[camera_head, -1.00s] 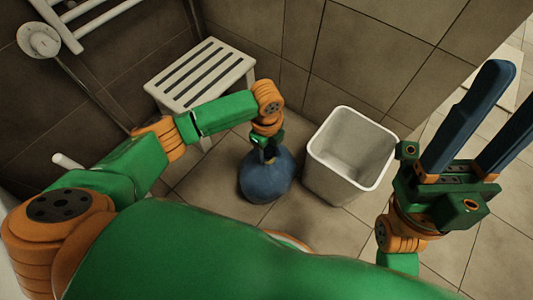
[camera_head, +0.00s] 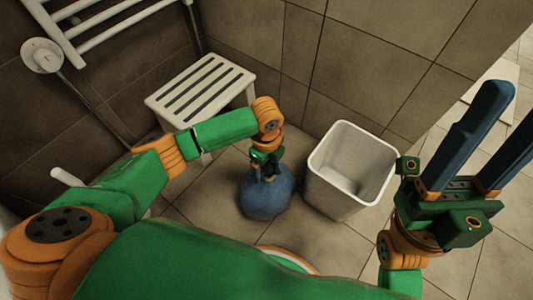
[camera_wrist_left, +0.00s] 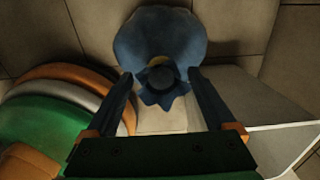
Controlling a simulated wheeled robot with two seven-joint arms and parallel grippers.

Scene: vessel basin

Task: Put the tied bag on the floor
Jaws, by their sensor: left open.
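The tied bag (camera_head: 267,196) is dark blue and round, with a gathered neck. It rests upright on the tiled floor, between the stool and the bin. My left gripper (camera_head: 265,168) is directly above it, reaching down. In the left wrist view, the bag (camera_wrist_left: 160,35) lies beyond the fingers and its frilled neck sits between them. That left gripper (camera_wrist_left: 160,75) is open, with a visible gap on each side of the neck. My right gripper (camera_head: 508,115) is raised at the right, its fingers apart and empty.
A white bin (camera_head: 334,188), empty as far as I see, stands just right of the bag. A white slatted stool (camera_head: 201,92) stands behind left against the wall. Bare floor tiles (camera_head: 205,195) show left of the bag.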

